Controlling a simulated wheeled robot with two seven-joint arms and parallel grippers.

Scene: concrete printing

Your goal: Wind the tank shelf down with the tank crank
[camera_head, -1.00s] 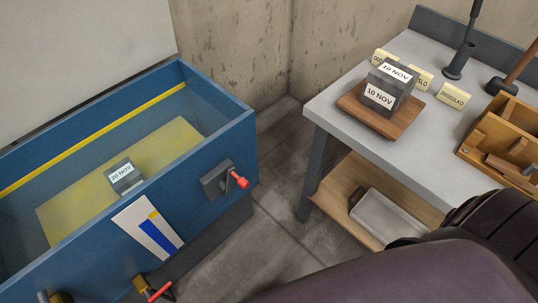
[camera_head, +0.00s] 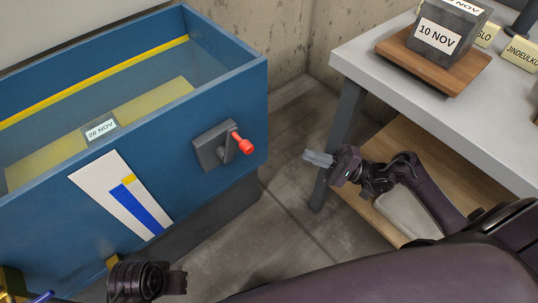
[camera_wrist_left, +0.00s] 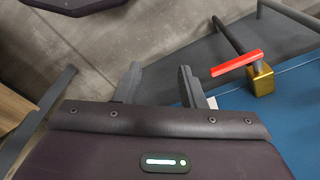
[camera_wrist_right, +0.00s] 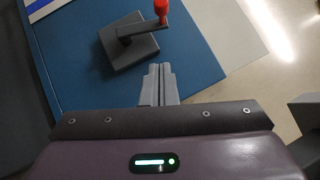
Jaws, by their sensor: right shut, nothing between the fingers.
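The blue tank (camera_head: 225,95) stands at left with its yellow shelf (camera_head: 160,103) inside. A grey block labelled 20 NOV (camera_head: 101,130) sits on the shelf. The tank crank (camera_head: 240,143), a grey arm with a red knob, is on the tank's outer wall; its mount also shows in the right wrist view (camera_wrist_right: 128,42). My right gripper (camera_head: 318,160) is shut and empty, to the right of the crank and apart from it. In the left wrist view my left gripper (camera_wrist_left: 158,82) is open and empty; its fingers are not clear in the head view.
A grey table (camera_head: 375,60) at right holds a block labelled 10 NOV (camera_head: 447,35) on a wooden board, with a lower wooden shelf. A red-handled brass valve (camera_wrist_left: 262,80) is close to my left gripper. A gauge plate (camera_head: 125,195) is on the tank wall. Floor between is clear.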

